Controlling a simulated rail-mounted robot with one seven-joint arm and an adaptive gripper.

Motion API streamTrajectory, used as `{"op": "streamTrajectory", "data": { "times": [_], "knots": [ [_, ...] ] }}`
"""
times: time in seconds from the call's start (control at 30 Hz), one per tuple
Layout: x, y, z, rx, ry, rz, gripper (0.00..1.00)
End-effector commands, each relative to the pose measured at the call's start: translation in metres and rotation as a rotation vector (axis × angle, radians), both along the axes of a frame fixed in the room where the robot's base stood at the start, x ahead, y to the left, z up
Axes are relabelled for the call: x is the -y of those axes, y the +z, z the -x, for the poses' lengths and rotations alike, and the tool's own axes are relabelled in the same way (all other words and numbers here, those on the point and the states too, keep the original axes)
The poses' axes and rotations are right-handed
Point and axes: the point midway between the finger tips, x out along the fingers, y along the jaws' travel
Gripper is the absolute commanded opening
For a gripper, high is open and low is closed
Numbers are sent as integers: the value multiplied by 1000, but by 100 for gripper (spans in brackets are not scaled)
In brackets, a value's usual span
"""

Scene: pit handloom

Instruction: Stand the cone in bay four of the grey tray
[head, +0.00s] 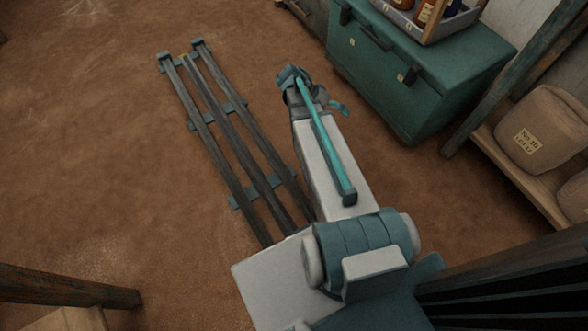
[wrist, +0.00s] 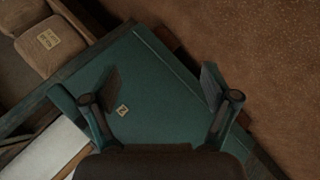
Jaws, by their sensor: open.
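My gripper (wrist: 160,80) is open and empty in the wrist view, its two fingers spread wide over the dark teal chest. In the head view my gripper is at the far end of my arm, left of the chest, small and partly hidden. The grey tray (head: 403,22) sits on the chest at the top edge of the head view, mostly cut off. Orange-brown and blue items (head: 425,12) stand in it; I cannot tell whether one is the cone. No separate cone is clear in either view, and bay four cannot be made out.
The teal chest (head: 385,75) has dark latches and small labels. A wooden shelf at the right holds a tan sack (head: 545,130) with a label. Dark rails (head: 225,140) lie on the brown floor at the left. The floor (head: 90,130) farther left is clear.

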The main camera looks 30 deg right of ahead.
Motion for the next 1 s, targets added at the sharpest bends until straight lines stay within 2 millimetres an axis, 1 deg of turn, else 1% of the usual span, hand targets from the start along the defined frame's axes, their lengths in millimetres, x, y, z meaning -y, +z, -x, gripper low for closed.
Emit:
{"op": "streamTrajectory", "data": {
  "times": [0.03, 0.07, 0.1, 0.17, 0.2, 0.3, 0.4, 0.5, 0.6, 1.0],
  "knots": [
    [-40, -18, 30, -94, 41, -121, 86],
    [-61, -28, 45, -149, 66, -199, 86],
    [-89, -39, 65, -222, 100, -302, 86],
    [-130, -52, 95, -326, 154, -459, 86],
    [-155, -57, 115, -390, 190, -561, 86],
    [-208, -61, 161, -529, 274, -795, 86],
    [-244, -59, 194, -623, 339, -980, 86],
    [-265, -55, 214, -677, 381, -1099, 86],
    [-274, -53, 221, -698, 400, -1153, 86],
    [-275, -54, 221, -698, 401, -1157, 86]
  ]
}}
